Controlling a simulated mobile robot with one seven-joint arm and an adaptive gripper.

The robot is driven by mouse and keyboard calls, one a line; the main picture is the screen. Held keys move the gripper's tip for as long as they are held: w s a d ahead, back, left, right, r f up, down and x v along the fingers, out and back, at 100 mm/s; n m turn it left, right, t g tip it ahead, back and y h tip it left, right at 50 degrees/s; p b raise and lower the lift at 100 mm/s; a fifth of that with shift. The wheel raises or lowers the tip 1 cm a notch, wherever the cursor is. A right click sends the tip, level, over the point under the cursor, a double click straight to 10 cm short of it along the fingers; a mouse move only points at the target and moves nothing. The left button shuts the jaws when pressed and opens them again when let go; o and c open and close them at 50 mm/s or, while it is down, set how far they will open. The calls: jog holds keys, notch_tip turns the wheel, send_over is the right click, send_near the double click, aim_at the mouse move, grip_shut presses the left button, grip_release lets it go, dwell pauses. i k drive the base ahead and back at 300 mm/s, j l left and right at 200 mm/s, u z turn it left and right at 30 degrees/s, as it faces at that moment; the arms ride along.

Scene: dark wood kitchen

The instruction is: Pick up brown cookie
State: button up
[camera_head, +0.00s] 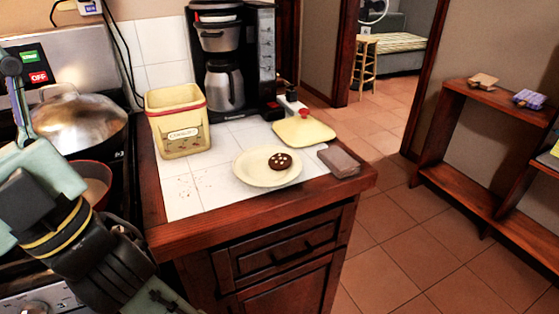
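A brown cookie (280,162) with pale spots on top lies on a round cream plate (248,175). The plate sits on the white tiled top of the wood-edged counter. My gripper (162,299) is at the lower left, below and to the left of the plate, in front of the counter's left corner and well apart from the cookie. Its fingers are at the bottom edge of the picture and mostly cut off, so I cannot see whether they are open or shut.
A cream cookie tin (180,122) stands left of the plate, and a coffee maker (228,62) behind. A yellow lid (303,131) and a brown wallet-like object (339,161) lie to the right. A stove with a domed lid (78,122) is at left.

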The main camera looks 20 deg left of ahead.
aim_at(280, 162)
jog(key=i+l, duration=0.4)
jog(key=l, duration=0.2)
jog(key=i+l, duration=0.85)
jog(key=l, duration=0.3)
jog(key=i+l, duration=0.4)
jog(key=l, duration=0.2)
jog(key=i+l+u, duration=0.1)
jog(key=u, duration=0.25)
jog(key=i+l+u, duration=0.1)
jog(key=u, duration=0.25)
jog(key=l+u, duration=0.3)
jog(key=u, duration=1)
